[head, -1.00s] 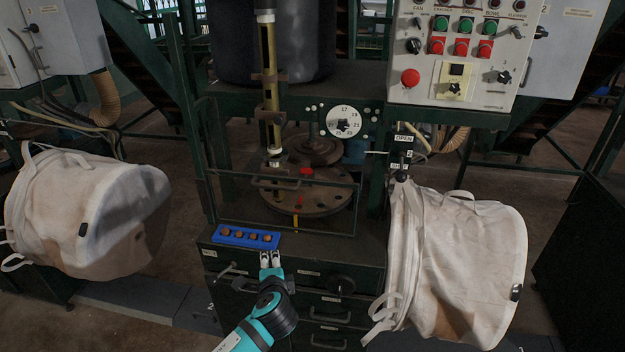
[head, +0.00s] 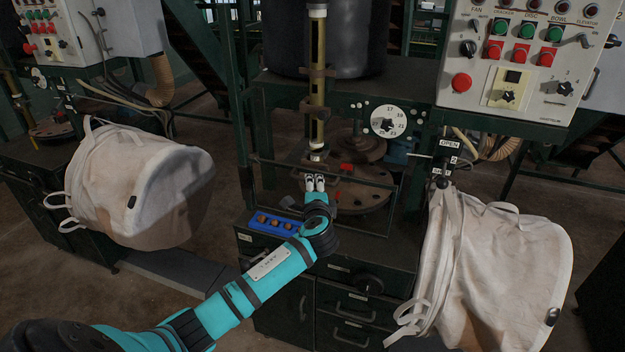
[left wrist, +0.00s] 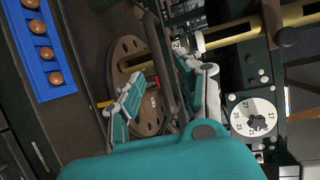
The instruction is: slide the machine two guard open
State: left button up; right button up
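The machine two guard (head: 365,181) is a dark, thin-barred frame standing in front of the round brown disc (head: 372,200) in the head view. Its top bar runs across just behind my left gripper (head: 315,181). In the left wrist view, the two fingers of my left gripper (left wrist: 165,95) are spread apart, with a dark bar of the guard (left wrist: 163,60) showing between them. I cannot tell whether they touch it. An OPEN sign (head: 450,144) is on the post to the right. My right gripper is out of view.
A blue tray (head: 258,226) with several brown balls lies on the bench, left of the guard and partly behind my left arm. White bulk bags hang at left (head: 135,190) and right (head: 500,270). A numbered dial (head: 388,121) and a control panel (head: 530,60) are above right.

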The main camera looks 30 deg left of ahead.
pick_arm(q)
jog(key=shift+x, duration=2.35)
grip_shut()
jog(key=shift+f, duration=0.1)
